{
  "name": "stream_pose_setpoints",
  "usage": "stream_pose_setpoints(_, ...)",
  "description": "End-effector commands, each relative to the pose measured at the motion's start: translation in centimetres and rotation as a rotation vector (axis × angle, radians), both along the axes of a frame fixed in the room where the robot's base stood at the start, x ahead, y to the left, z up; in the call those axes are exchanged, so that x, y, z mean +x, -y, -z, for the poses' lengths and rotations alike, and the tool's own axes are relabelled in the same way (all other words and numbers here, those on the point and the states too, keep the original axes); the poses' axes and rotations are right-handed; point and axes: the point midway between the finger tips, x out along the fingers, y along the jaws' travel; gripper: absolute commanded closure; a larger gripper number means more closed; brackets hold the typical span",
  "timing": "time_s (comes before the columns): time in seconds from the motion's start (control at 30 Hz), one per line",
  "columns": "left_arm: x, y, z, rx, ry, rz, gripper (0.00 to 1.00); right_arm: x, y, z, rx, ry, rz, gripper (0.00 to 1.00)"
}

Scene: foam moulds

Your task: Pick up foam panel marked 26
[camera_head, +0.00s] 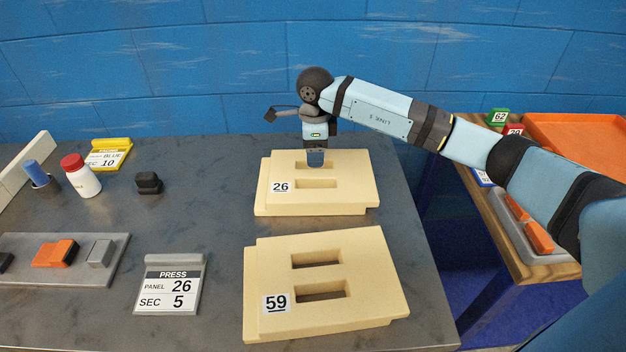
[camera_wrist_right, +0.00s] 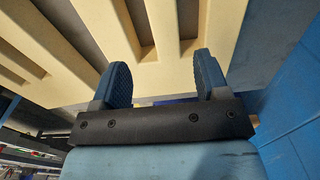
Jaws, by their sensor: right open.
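The foam panel marked 26 (camera_head: 350,190) is a pale yellow slab with two slots, lying flat at the far right of the grey table. Its number label (camera_head: 281,187) is at its left. My right gripper (camera_head: 316,160) points down over the panel, with its fingers in front of the far slot. In the right wrist view, my right gripper (camera_wrist_right: 162,66) is open, its blue fingers apart over the slotted foam panel (camera_wrist_right: 160,25). Nothing is between them that they grip; whether the tips touch the foam I cannot tell. My left gripper is out of view.
A similar panel marked 59 (camera_head: 370,265) lies just nearer. A sign (camera_head: 170,284) reads press, panel 26, sec 5. A grey tray with an orange block (camera_head: 55,253) and a white bottle (camera_head: 80,176) are left. A blue wall (camera_head: 200,60) stands behind.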

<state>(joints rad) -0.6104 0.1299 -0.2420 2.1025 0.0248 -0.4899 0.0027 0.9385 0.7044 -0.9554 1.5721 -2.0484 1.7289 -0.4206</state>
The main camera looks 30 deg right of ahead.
Motion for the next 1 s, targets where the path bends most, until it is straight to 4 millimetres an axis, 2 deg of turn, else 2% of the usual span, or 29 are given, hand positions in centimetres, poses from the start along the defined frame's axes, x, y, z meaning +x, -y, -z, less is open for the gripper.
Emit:
stream_pose_setpoints(0.03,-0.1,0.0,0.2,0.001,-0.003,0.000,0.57,-0.1,-0.1,1.3,0.002,-0.004,0.001,0.32)
stream_pose_setpoints(0.2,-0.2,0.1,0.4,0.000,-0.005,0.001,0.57,0.0,-0.1,4.3,0.004,-0.004,0.001,0.32)
stream_pose_setpoints(0.57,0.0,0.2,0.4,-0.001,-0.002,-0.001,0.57,0.2,0.1,6.9,0.006,-0.003,0.001,0.32)
stream_pose_setpoints(0.8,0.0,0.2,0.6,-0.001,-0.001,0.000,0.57,0.5,0.4,10.4,0.006,-0.003,0.000,0.32)
stream_pose_setpoints(1.0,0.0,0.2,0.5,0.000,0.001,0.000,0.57,0.6,0.4,10.9,0.006,0.001,-0.001,0.32)
